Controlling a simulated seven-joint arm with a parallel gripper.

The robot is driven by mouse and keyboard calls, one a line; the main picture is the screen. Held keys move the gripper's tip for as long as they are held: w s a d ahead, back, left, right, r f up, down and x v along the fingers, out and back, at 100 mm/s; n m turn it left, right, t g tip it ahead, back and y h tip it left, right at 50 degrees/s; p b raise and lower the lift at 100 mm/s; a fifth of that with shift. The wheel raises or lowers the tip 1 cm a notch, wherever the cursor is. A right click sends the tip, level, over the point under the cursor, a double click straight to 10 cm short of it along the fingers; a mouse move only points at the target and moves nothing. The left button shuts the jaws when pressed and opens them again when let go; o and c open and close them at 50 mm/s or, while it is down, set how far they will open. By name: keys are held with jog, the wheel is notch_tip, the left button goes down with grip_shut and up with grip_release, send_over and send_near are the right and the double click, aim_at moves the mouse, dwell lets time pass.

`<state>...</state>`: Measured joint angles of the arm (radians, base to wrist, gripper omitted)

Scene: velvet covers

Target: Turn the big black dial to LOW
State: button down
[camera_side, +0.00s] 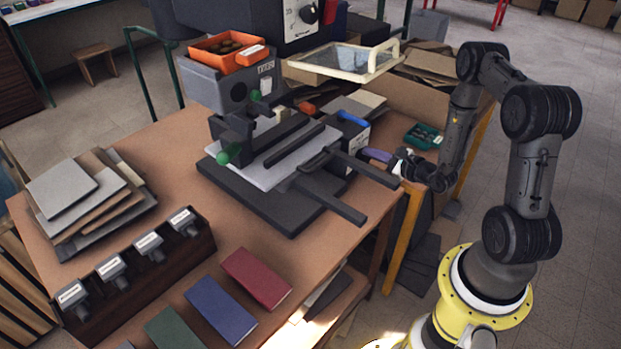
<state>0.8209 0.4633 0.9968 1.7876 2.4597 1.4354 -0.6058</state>
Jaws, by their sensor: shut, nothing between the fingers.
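My gripper (393,166) is low at the right edge of the brown table, well below and to the right of the dial. It is shut, with a purple part (376,155) close beside its tip. I cannot tell whether they touch. The gripper is small and dark here, so its fingers are hard to make out.
A cream-framed tray (345,62) with a handle juts out below the dial. A grey press with black bars (330,185) fills the table's middle. An orange bin (229,50) stands left of the dial. Cardboard (425,85) and a green tray (423,137) lie behind my gripper.

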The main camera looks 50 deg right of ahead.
jog(key=shift+a+f, duration=0.3)
jog(key=shift+a, duration=0.25)
jog(key=shift+a+f, duration=0.4)
jog(key=shift+f, duration=0.1)
dwell(0.4)
jog(key=shift+a+r, duration=0.1)
jog(key=shift+a, duration=0.05)
jog(key=shift+a+r, duration=0.15)
jog(key=s, duration=0.6)
jog(key=shift+r, duration=0.1)
dwell(0.4)
